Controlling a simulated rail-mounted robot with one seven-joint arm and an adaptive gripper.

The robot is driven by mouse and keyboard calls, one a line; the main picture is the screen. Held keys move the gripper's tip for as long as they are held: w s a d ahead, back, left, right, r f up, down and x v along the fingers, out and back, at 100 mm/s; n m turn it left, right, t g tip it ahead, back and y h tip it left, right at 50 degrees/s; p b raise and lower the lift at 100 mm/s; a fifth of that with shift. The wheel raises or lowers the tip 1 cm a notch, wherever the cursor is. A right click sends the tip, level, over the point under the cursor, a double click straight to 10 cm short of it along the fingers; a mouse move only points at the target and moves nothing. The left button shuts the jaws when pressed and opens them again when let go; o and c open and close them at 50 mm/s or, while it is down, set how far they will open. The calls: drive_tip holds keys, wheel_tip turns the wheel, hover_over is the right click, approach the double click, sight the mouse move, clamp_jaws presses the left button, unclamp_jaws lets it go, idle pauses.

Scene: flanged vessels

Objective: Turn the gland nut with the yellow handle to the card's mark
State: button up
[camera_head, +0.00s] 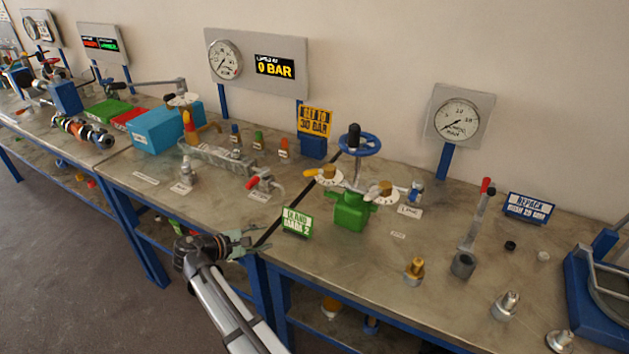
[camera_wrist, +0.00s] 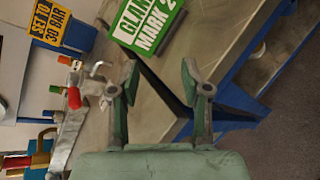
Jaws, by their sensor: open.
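The gland nut (camera_head: 328,175) is brass-coloured on a pale round dial, left of the green valve body (camera_head: 351,211). Its yellow handle (camera_head: 311,172) points left. A second brass nut (camera_head: 384,188) on a similar dial sits to the right. The green card (camera_head: 297,222) stands at the bench's front edge; in the wrist view the card (camera_wrist: 148,25) reads "MARK 2". My gripper (camera_head: 264,238) is open and empty at the front edge, left of the card and well short of the nut. The wrist view also shows my open gripper (camera_wrist: 160,86). The dial marks are too small to read.
A blue handwheel (camera_head: 358,145) rises above the valve between the two nuts. A red-handled tap (camera_head: 263,181) stands left of the nut. The yellow "30 BAR" sign (camera_head: 315,122) is behind. A brass fitting (camera_head: 414,270) stands at right front.

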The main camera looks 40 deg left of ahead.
sight(304, 174)
drive_tip(key=w+a+r+m+t+h+b, duration=0.1)
drive_tip(key=w+a+r+m+h+b, duration=0.15)
drive_tip(key=r, duration=0.45)
drive_tip(key=w+a+r+m+h+b, duration=0.1)
drive_tip(key=w+a+r+m, duration=0.2)
drive_tip(key=r, duration=0.4)
drive_tip(key=shift+n, duration=0.55)
drive_tip(key=p+x, duration=0.4)
drive_tip(key=x, duration=1.4)
drive_tip(key=shift+w+a+r, duration=0.15)
drive_tip(key=shift+r, duration=0.05)
clamp_jaws()
